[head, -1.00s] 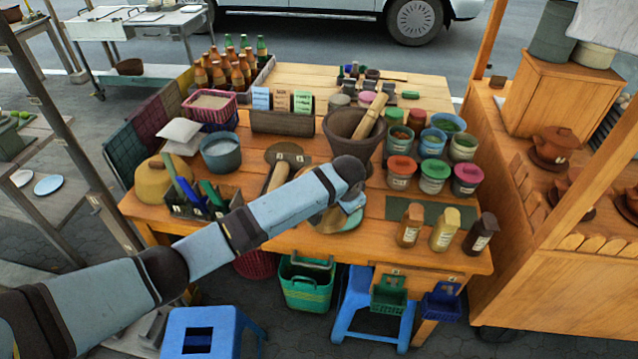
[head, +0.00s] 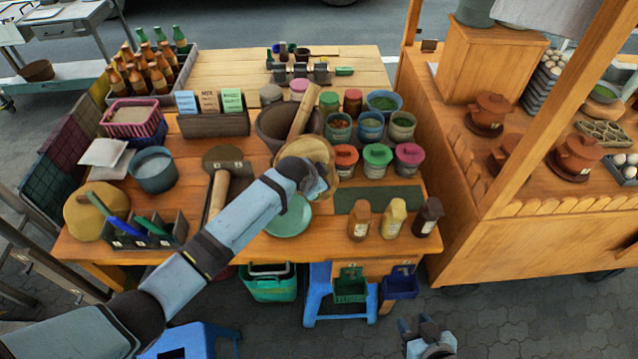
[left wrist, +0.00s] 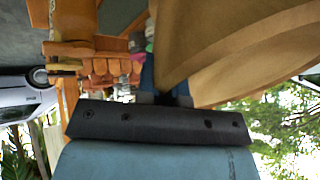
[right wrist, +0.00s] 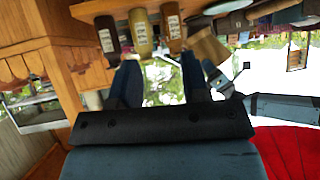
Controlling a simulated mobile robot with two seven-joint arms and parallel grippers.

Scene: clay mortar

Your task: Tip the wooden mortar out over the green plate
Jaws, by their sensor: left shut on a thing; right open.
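The wooden mortar (head: 308,150) is light brown and held above the table, behind and slightly above the green plate in the head view. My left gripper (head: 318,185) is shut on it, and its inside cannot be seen. In the left wrist view, the mortar's large curved tan wall (left wrist: 235,50) fills the upper right beside the fingers. The green plate (head: 290,218) lies on the table near the front edge, partly hidden by my left forearm. My right gripper (head: 428,332) is open and empty in front of the table, low at the bottom of the head view.
A dark clay mortar (head: 268,128) with a pestle (head: 304,112) stands just behind the wooden mortar. Lidded jars (head: 377,157) and spice bottles (head: 393,217) stand to the right.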

